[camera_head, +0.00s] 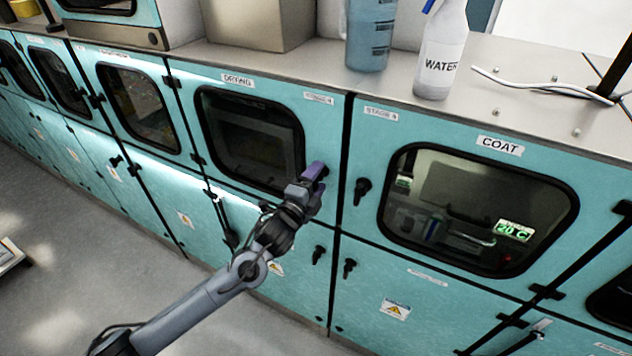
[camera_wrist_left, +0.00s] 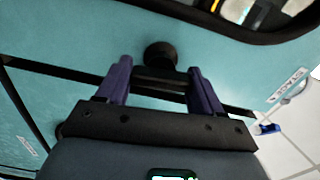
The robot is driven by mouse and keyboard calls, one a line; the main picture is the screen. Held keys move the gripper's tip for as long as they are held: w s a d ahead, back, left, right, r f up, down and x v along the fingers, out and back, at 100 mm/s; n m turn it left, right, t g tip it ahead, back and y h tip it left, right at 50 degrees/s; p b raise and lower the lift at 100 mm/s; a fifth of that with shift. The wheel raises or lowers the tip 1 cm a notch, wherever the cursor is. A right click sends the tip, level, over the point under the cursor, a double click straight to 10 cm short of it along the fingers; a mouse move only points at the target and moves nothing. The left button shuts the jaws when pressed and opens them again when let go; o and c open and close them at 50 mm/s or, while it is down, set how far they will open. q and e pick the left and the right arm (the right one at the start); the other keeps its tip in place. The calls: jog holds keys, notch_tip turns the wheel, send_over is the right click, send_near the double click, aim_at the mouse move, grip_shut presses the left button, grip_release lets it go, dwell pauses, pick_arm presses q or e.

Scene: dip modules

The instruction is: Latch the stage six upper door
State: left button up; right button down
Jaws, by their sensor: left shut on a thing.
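The upper teal door labelled DRYING (camera_head: 238,81) has a dark window and looks flush with the cabinet front. A small stage label (camera_head: 319,98) is at its upper right, its number too small to read surely. My left gripper (camera_head: 314,176) is at this door's right edge, its purple fingers over the latch handle, which is mostly hidden in the head view. In the left wrist view, the black latch handle (camera_wrist_left: 160,54) shows between the two purple fingers of my left gripper (camera_wrist_left: 160,72), which is shut on it. My right gripper is not in view.
The COAT door (camera_head: 500,146) to the right has its own black latch handle (camera_head: 362,190). Lower doors with black handles (camera_head: 318,255) lie below. A WATER bottle (camera_head: 440,62) and a blue jug (camera_head: 371,38) stand on the counter above. The floor (camera_head: 90,275) at left is mostly clear.

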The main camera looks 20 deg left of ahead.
pick_arm(q)
jog(key=shift+f+m, duration=0.1)
jog(key=shift+m, duration=0.6)
jog(key=o, duration=1)
jog(key=shift+c, duration=0.2)
jog(key=shift+s, duration=0.1)
jog(key=s+a+b, duration=0.1)
jog(key=s+b, duration=0.1)
jog(key=s, duration=0.8)
jog(key=shift+s+a+b, duration=0.25)
jog(key=shift+s+b, duration=0.05)
